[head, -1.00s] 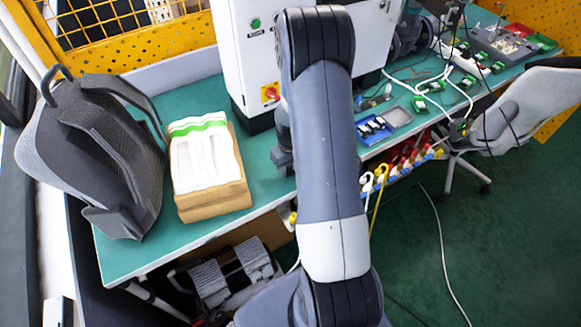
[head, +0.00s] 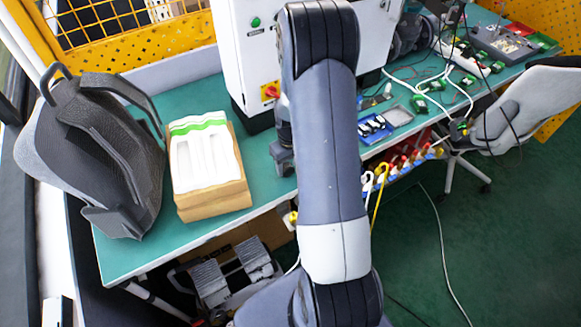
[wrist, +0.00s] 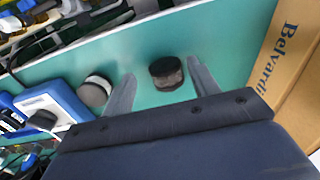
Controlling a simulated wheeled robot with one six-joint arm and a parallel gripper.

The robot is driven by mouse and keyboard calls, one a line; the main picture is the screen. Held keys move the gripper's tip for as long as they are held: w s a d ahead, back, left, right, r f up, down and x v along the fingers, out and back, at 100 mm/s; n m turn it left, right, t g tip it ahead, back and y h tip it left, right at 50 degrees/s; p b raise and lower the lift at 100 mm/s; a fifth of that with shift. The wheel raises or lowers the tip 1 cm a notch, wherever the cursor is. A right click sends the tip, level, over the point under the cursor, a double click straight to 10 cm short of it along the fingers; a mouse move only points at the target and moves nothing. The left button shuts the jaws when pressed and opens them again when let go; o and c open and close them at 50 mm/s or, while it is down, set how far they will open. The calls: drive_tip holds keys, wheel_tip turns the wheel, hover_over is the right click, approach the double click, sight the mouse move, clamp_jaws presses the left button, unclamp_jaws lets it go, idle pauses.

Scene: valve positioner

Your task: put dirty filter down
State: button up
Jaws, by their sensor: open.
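A short, dark brown, round filter (wrist: 167,74), which looks like the dirty one, stands on the green bench top in the wrist view. My gripper (wrist: 160,70) is open, with one finger on each side of this filter and green bench showing between filter and fingers. A second round piece (wrist: 95,91), pale with a dark band, stands just outside the left finger. In the head view my arm hides both round pieces and most of my gripper.
A cardboard box (wrist: 290,65) marked "Belvardi" lies to the right of my gripper; the head view shows an open box (head: 212,190) of white items. A blue-and-white device (wrist: 50,105) is at left. The white cabinet (head: 258,50) stands behind my arm.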

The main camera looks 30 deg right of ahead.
sight(291, 168)
wheel_tip(291, 168, up, 10)
drive_tip(key=b, duration=0.1)
drive_tip(key=shift+r, duration=0.2)
idle(0.3)
